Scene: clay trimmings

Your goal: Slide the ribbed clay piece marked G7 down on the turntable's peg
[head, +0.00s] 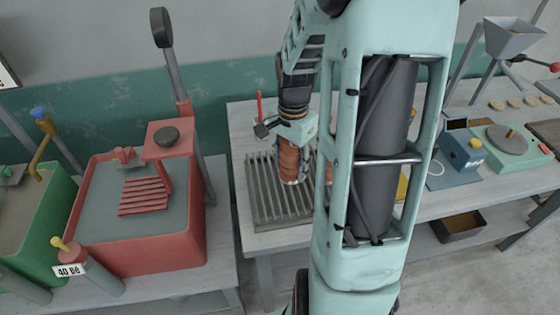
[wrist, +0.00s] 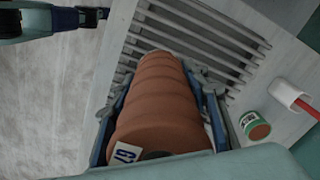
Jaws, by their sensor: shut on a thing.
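The ribbed clay piece (head: 289,160) is a reddish-brown cylinder with rounded bands. My gripper (wrist: 160,105) is shut around its sides and holds it over or on the slatted rack; I cannot tell whether it touches. In the wrist view the clay piece (wrist: 155,95) shows a white tag reading G7 and a dark spot, probably a hole, at its near end. The turntable (head: 506,139) is a round grey disc on a pale green base, far to the right. Its short tan peg (head: 511,133) stands bare at the centre.
The slatted rack (head: 262,205) lies on the pale bench. A small green-labelled can (wrist: 254,127) and a white cup with a red stick (wrist: 287,94) stand beside it. A blue box (head: 463,152) adjoins the turntable. A red basin (head: 183,240) stands left across a gap.

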